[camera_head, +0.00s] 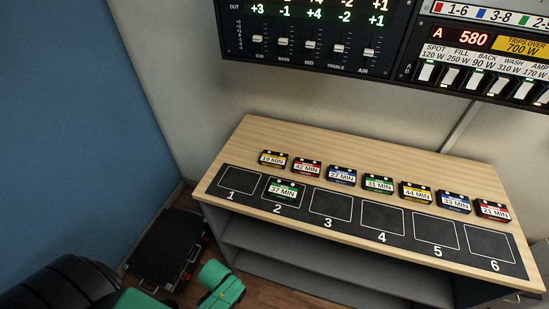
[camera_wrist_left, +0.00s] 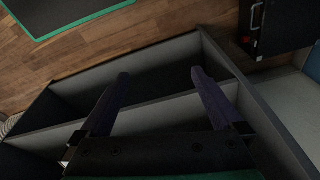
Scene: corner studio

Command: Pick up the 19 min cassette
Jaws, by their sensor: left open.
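The 19 min cassette (camera_head: 272,159) is a small dark cassette with a white label and yellow trim. It lies at the left end of the back row on the wooden counter (camera_head: 258,131), behind slots 1 and 2. My left gripper (camera_wrist_left: 158,76) is open in the left wrist view, with nothing between its two fingers. Open grey shelving (camera_wrist_left: 150,115) and the wooden floor show beyond the fingers; no cassette is in that view. In the head view my left arm is low at the bottom left, in front of the counter and away from the cassette. My right gripper is not in view.
Several other cassettes continue the row rightward, starting with the 42 min one (camera_head: 306,167). The 37 min cassette (camera_head: 284,190) lies in slot 2; the other numbered slots are empty. A black case (camera_head: 166,248) stands on the floor left of the counter. Control panels (camera_head: 315,32) hang above.

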